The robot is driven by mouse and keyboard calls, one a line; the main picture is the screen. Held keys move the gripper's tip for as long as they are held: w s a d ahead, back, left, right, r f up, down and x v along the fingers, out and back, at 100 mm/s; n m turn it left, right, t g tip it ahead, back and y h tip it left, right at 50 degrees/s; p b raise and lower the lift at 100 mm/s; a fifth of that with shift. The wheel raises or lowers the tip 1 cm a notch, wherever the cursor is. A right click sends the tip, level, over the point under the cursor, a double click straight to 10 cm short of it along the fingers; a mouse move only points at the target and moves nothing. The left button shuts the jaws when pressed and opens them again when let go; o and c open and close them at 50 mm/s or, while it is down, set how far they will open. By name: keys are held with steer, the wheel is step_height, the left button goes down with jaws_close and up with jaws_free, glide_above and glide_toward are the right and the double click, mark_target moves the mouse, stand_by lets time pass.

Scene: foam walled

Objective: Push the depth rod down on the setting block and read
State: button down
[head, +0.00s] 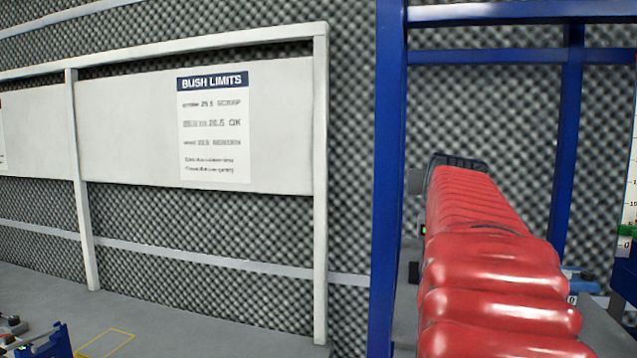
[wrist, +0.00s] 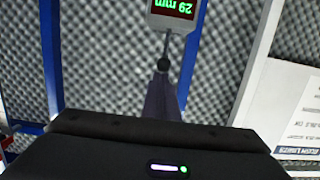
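My gripper (wrist: 161,75) shows as a dark tapered form whose tip meets that round end. I see no clear gap between fingers, and cannot tell whether it grips the end or only touches it. In the head view my red-sleeved arm reaches away and hides the gripper and rod. I cannot make out the setting block.
A blue upright frame (head: 388,180) stands close to the left of my arm. A "BUSH LIMITS" notice (head: 214,128) hangs on a white board (head: 125,125). A yellow outline (head: 105,343) marks bare bench near a blue fixture (head: 50,343) at lower left. A scale (head: 630,190) shows at right.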

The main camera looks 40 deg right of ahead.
steer(key=shift+y, duration=0.4)
steer(key=f, duration=0.4)
steer(key=shift+w+d, duration=0.1)
steer(key=shift+d, duration=0.1)
step_height(320, 180, up, 7)
steer(key=v, duration=1)
steer(key=shift+a+r+h, duration=0.25)
steer(key=shift+r+h, duration=0.15)
steer(key=shift+r, duration=0.1)
